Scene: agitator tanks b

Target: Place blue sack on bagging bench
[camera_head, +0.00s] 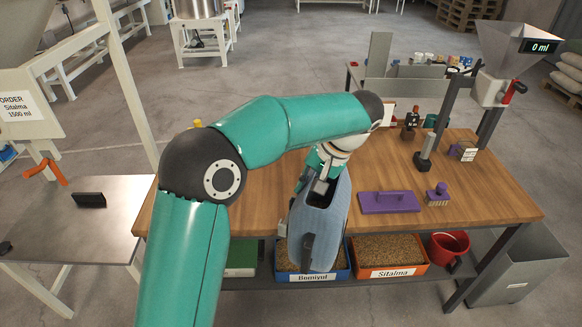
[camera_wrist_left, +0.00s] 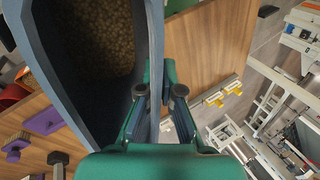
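A blue-grey sack (camera_head: 322,235) hangs from my left gripper (camera_head: 325,175) in the head view, at the front edge of the wooden bench. It is upright with its mouth open at the top. In the left wrist view the sack (camera_wrist_left: 75,125) has brown grain inside. The fingers of my left gripper (camera_wrist_left: 160,95) are closed on its rim. Two work surfaces show: the wooden bench (camera_head: 450,190) and a grey metal table (camera_head: 100,230) at left, under a hopper with an order sign. No label shows which is the bagging bench. My right gripper is out of view.
Grain bins marked Bemiyul (camera_head: 347,272) and Sitalma (camera_head: 405,272) sit below the wooden bench front, beside a red pot (camera_head: 448,246). A black block (camera_head: 89,200) lies on the grey table.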

